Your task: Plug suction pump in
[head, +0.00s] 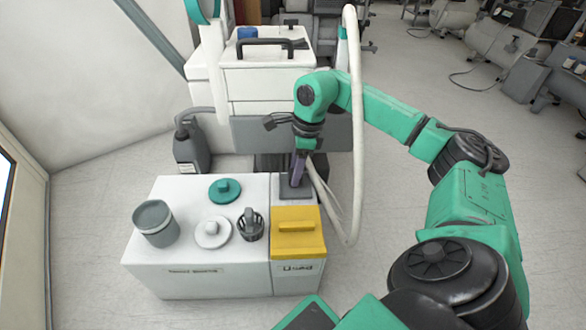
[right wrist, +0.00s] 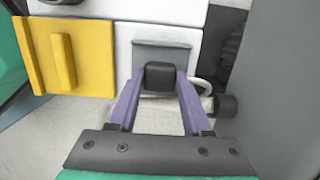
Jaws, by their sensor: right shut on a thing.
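My right gripper (head: 297,180) points down at the back of the white cabinet, just behind the yellow lid. In the right wrist view its purple fingers (right wrist: 159,82) are shut on a small dark block (right wrist: 160,76), which looks like a plug. The block lies against or just in front of a grey plate (right wrist: 165,52) on the white cabinet; I cannot tell whether it is seated. The grey plate also shows in the head view (head: 296,193), partly behind the fingers. My left gripper is not in view.
The white cabinet (head: 190,270) bears a grey cup (head: 155,223), a teal lid (head: 225,190), a white lid (head: 212,232), a dark basket (head: 250,225) and the yellow lid (head: 297,240). A white hose (head: 355,130) hangs beside my right arm.

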